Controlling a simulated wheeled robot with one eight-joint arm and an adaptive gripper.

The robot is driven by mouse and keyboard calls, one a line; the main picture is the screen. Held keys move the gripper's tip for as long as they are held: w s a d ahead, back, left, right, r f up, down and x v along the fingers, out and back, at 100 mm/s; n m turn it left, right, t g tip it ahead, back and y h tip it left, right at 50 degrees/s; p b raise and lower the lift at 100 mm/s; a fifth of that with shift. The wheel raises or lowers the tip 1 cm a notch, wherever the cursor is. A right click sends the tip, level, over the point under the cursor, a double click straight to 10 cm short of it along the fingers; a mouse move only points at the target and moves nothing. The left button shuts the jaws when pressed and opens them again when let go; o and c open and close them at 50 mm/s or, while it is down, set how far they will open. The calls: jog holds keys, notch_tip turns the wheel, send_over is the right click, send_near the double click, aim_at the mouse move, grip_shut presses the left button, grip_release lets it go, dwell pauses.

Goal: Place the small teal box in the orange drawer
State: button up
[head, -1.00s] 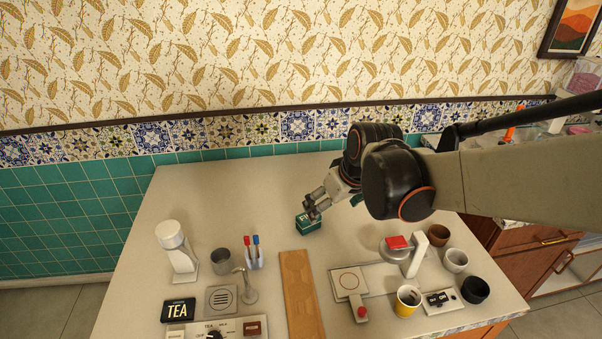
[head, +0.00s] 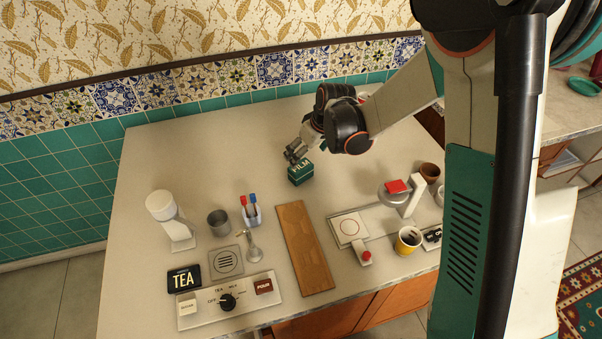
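The small teal box (head: 300,175), with pale lettering on its front, is at the back middle of the pale counter. My gripper (head: 296,155) is right at the box's top, its fingers pointing down and left. The fingers look close to or touching the box, but I cannot tell whether they are closed on it. I also cannot tell whether the box rests on the counter or is slightly raised. Orange-brown cabinet fronts (head: 345,318) show below the counter's front edge. No open orange drawer can be made out.
A wooden board (head: 303,250) lies in front of the box. A pen holder (head: 251,215), a metal cup (head: 218,222), a white dispenser (head: 170,220) and a TEA sign (head: 184,279) stand left. A yellow cup (head: 408,240) stands right.

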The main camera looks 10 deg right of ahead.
aim_at(301, 166)
jog(key=x, duration=0.3)
jog(key=shift+s+f+b+x, duration=0.1)
jog(key=shift+s+b+x, duration=0.1)
jog(key=shift+b+x, duration=0.5)
jog(key=shift+s+f+b+x, duration=0.1)
jog(key=shift+s+b+x, duration=0.15)
jog(key=shift+x, duration=0.85)
jog(key=shift+s+b+x, duration=0.15)
jog(key=shift+b+x, duration=0.4)
jog(key=shift+x, duration=0.4)
jog(key=shift+r, duration=0.1)
jog(key=c, duration=1.2)
jog(key=shift+c, duration=0.2)
